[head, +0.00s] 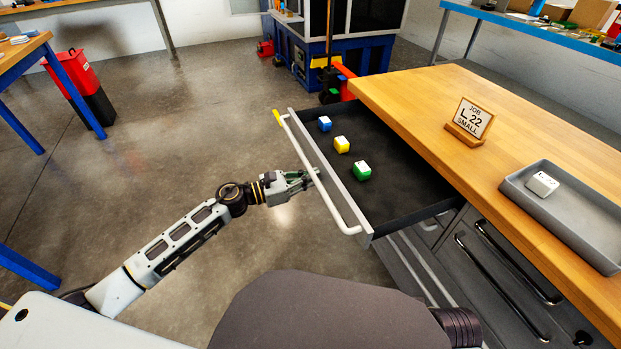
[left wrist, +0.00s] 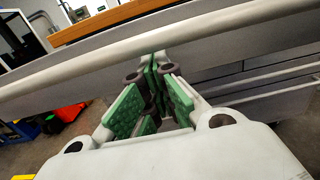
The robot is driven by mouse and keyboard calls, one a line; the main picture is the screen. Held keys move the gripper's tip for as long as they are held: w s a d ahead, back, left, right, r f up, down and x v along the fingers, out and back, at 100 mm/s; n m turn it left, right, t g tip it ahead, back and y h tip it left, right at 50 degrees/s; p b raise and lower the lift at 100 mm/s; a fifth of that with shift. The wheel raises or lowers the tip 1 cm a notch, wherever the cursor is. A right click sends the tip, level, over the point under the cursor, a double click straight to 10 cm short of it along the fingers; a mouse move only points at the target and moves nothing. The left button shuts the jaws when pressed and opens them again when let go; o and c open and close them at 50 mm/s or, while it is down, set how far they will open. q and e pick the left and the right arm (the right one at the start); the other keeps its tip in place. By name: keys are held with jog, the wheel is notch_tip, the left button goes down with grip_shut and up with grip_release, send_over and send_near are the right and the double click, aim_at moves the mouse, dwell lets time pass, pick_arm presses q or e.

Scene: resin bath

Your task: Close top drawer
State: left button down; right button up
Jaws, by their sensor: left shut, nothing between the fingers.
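The top drawer (head: 398,190) stands pulled out from the wooden-topped workbench, with its dark inside in view. A white bar handle (head: 329,192) runs along its front. Inside lie a blue block (head: 324,123), a yellow block (head: 341,144) and a green block (head: 362,170). My left gripper (head: 312,176) is shut and empty, with its fingertips at the handle; whether they touch it I cannot tell. The left wrist view shows its green-padded fingers (left wrist: 157,85) just below the handle bar (left wrist: 100,69). My right gripper is not in view.
The bench top (head: 415,100) holds a job sign (head: 470,121) and a grey tray (head: 560,220) with a white block (head: 542,184). Closed drawers with dark handles (head: 507,262) sit below. A red bin (head: 73,70) stands far left. The floor left of the drawer is clear.

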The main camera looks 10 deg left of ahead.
pick_arm(q)
jog(key=shift+w+d, duration=0.1)
dwell(0.4)
send_near(382, 159)
jog(key=shift+d+r+b, duration=0.1)
jog(key=shift+r+b, duration=0.3)
jog(key=b+x, duration=0.2)
jog(key=x, duration=0.7)
jog(key=shift+w+d, duration=0.35)
jog(key=shift+d, duration=0.15)
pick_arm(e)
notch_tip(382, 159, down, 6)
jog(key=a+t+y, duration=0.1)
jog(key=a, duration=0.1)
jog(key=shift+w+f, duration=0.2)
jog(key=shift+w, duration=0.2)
pick_arm(q)
jog(key=shift+a+f, duration=0.1)
jog(key=shift+a, duration=0.05)
